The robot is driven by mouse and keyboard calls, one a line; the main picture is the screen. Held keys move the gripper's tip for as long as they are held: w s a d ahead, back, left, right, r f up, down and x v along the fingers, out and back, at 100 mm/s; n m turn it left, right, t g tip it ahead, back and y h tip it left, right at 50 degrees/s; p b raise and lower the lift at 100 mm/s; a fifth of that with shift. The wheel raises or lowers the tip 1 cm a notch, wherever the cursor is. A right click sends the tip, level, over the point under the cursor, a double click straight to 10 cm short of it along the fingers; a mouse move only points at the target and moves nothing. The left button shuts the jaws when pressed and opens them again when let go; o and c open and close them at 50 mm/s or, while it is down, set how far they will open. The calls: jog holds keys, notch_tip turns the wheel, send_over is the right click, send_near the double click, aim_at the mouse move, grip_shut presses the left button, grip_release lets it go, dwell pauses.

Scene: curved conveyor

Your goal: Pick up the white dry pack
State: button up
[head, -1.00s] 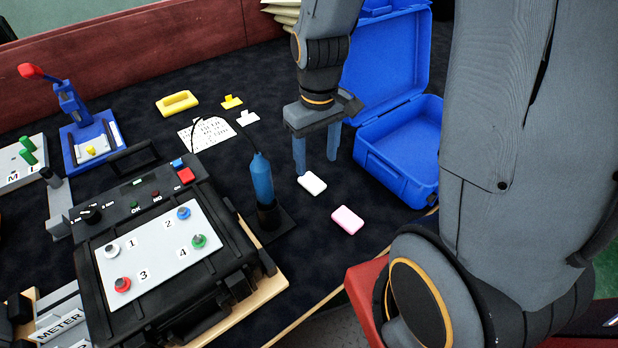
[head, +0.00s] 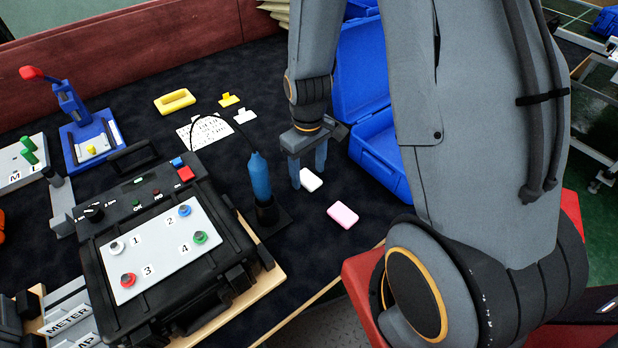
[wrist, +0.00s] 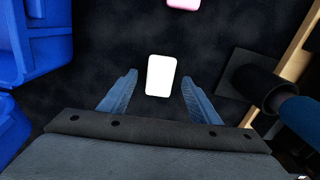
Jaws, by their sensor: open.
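The white dry pack (head: 311,180) is a small rounded white block lying on the dark table mat. In the wrist view the white dry pack (wrist: 161,76) lies between and slightly beyond the two blue fingertips, with a gap on each side. My gripper (head: 308,177) is open, fingers pointing down, close to the pack in the head view. In the wrist view my gripper (wrist: 160,88) shows both fingers apart and nothing between them being held. How high the fingertips are above the mat is hard to tell.
A pink pack (head: 342,215) lies nearby on the mat. An open blue case (head: 380,165) stands to the right. A blue cylindrical tool in a black stand (head: 262,185) is to the left, beside a black control box (head: 160,250). The mat around the packs is clear.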

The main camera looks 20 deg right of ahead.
jog(key=shift+f, duration=0.5)
jog(key=shift+c, duration=0.4)
jog(key=c, duration=1)
jog(key=shift+c, duration=0.2)
jog(key=shift+r, duration=0.15)
